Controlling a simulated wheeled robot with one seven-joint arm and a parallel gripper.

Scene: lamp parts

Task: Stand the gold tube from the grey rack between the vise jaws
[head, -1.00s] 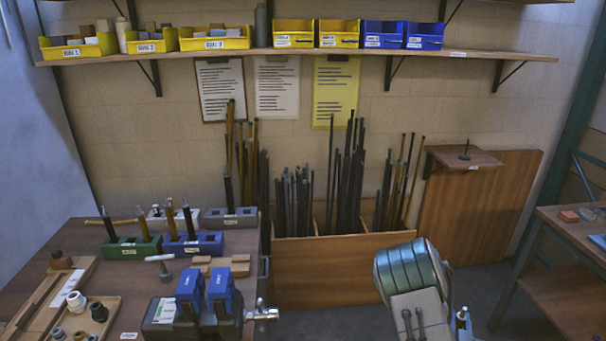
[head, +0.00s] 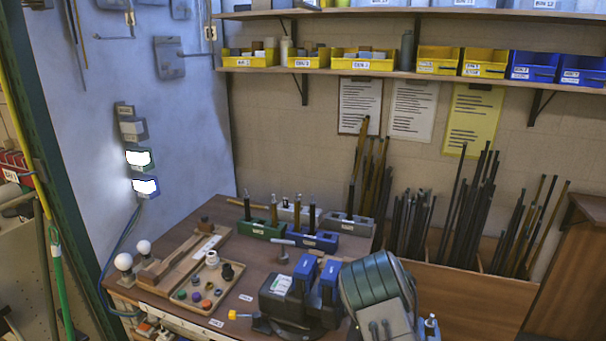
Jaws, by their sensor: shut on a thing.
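The vise (head: 277,309) stands on the bench with two blue jaws (head: 303,272) and a narrow gap between them. No tube shows standing in that gap. The grey rack (head: 346,226) is behind it, at the back right of the bench. A dark upright piece (head: 348,203) rises at the grey rack, and taller gold tubes show behind it. I cannot tell whether any gold tube stands in the grey rack. My gripper is out of view; only a green-and-grey part of my arm shows, in front of the vise's right side.
A green rack (head: 261,230) and a blue rack (head: 313,241) with upright tubes stand beside the grey rack. A gold rod (head: 247,204) lies near the green rack. A tray (head: 207,287) of small coloured parts is left of the vise. Long rods fill a wooden bin (head: 455,290) at right.

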